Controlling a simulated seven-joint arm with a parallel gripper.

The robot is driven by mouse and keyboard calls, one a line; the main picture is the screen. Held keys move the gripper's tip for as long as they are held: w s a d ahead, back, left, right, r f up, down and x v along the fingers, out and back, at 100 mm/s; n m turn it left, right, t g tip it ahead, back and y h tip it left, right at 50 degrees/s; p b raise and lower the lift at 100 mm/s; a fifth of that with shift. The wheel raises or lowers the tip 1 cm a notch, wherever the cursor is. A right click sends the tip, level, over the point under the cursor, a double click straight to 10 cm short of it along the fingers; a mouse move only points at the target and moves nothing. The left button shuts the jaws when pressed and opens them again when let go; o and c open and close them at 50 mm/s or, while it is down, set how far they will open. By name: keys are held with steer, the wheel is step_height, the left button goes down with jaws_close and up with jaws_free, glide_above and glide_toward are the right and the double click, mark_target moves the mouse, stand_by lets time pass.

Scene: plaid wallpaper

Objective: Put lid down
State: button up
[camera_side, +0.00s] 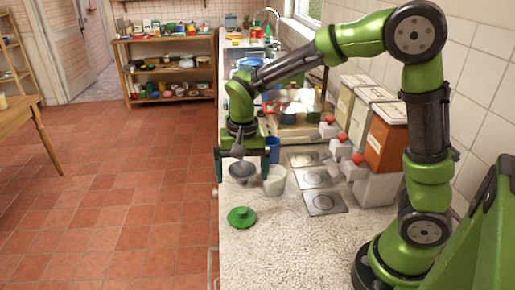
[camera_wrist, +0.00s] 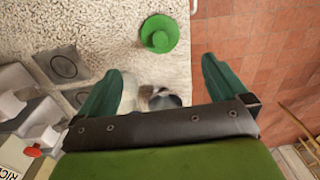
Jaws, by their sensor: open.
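A round green lid (camera_side: 241,217) with a knob on top lies flat on the speckled countertop (camera_side: 290,245). In the wrist view the lid (camera_wrist: 159,33) shows beyond my fingertips, near the counter's edge. My gripper (camera_side: 246,170) is open, with its two green fingers wide apart and nothing between them that I can see held. It is above the counter, farther from the side camera than the lid and not touching it. In the wrist view my gripper (camera_wrist: 162,78) has the lid ahead of the gap between its fingers.
A grey bowl (camera_side: 242,170) and a whitish cup (camera_side: 275,181) stand below and beside my gripper. A blue cup (camera_side: 272,149) is behind. Dispensers with red parts (camera_side: 345,138) and square plates (camera_side: 324,202) line the right. The counter drops off to the tiled floor on the left.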

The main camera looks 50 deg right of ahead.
steer(key=s+d+r+n+t+y, duration=0.1)
steer(key=s+r+n+t, duration=0.3)
steer(key=s+r, duration=0.6)
steer(key=s+d+t, duration=0.1)
steer(key=s+t, duration=0.1)
steer(key=s, duration=0.2)
steer(key=shift+r+n+t+y, duration=0.2)
steer(key=shift+n+t+y, duration=0.2)
